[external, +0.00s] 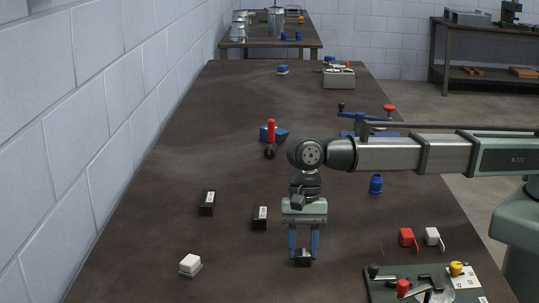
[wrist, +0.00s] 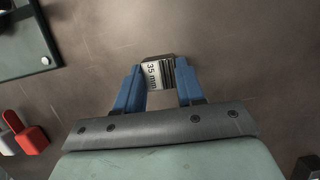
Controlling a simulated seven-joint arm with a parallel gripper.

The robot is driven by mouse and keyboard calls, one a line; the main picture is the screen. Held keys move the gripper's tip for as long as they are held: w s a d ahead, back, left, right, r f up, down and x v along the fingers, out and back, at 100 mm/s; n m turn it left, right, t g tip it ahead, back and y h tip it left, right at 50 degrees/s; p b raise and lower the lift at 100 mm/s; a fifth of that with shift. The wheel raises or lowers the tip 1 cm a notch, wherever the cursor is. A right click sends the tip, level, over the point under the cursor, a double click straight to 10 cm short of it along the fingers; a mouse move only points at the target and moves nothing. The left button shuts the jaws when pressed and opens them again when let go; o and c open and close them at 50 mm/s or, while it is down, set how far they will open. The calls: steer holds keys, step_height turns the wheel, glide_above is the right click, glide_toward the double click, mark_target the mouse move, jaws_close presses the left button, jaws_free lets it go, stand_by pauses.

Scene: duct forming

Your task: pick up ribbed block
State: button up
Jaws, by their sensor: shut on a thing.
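A dark block with ribbed sides and a pale face marked "35 mm" (wrist: 152,76) sits between the blue fingers of my gripper (wrist: 158,84) in the wrist view. My gripper (external: 303,250) points down and is shut on this ribbed block (external: 302,261) near the front middle of the table in the external view. Whether the block touches the tabletop is hard to tell. Two similar dark blocks with pale labels stand to the left, one nearer (external: 260,217) and one farther left (external: 207,203).
A white block (external: 190,265) lies at front left. A red piece (external: 406,237), a white piece (external: 433,237) and a green fixture plate with levers (external: 425,285) are at right. A blue cylinder (external: 376,183) and a red-handled blue tool (external: 270,135) stand farther back. The left table is mostly clear.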

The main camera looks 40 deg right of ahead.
steer(key=c, duration=0.4)
steer(key=shift+r, duration=0.1)
